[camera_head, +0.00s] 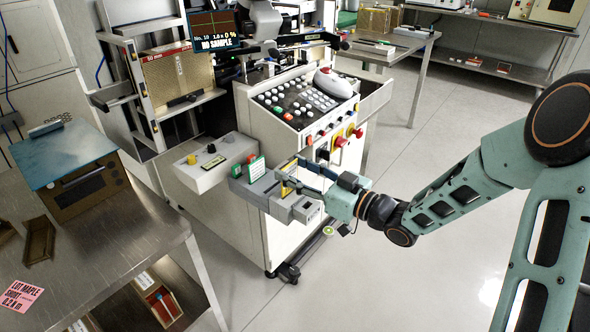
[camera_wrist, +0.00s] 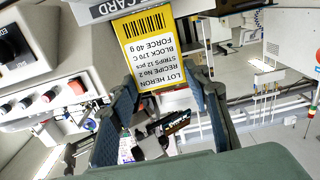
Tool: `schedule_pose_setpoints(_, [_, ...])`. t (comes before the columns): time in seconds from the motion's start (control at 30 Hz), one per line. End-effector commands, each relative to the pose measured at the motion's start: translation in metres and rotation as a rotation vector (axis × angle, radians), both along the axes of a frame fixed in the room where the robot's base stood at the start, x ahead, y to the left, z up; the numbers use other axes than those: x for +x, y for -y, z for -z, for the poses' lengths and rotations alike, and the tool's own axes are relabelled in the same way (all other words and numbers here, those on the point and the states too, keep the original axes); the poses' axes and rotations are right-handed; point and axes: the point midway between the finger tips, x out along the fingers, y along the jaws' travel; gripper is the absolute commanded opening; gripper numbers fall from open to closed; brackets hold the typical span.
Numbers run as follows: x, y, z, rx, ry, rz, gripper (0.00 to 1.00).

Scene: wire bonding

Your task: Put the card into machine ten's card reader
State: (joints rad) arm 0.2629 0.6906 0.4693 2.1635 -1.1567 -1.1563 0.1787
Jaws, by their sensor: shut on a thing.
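The yellow-and-white card (camera_wrist: 158,48), printed LOT HERON with a barcode, is between the two fingers of my gripper (camera_wrist: 163,92), which is shut on it. In the head view my gripper (camera_head: 290,176) is at the front of machine ten, and only a yellow sliver of the card (camera_head: 288,166) shows. The grey card reader (camera_head: 263,190) is right at the fingers. In the wrist view its plate lettered CARD (camera_wrist: 98,9) is beside the card's barcode end. I cannot tell whether that end is in the slot.
Machine ten's screen (camera_head: 213,29) reads No.10 and NO SAMPLE. Its button console (camera_head: 300,100) stands behind my gripper. A white button box (camera_head: 215,160) is left of the reader. A steel table (camera_head: 130,225) is at left. Open floor (camera_head: 420,270) lies at right.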

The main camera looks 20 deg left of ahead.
Motion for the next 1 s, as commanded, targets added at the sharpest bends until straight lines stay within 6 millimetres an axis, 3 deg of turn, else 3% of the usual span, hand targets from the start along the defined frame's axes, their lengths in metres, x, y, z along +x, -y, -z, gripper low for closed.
schedule_pose_setpoints(1.0, [0.0,0.0,0.027,0.0,0.0,0.0,0.28])
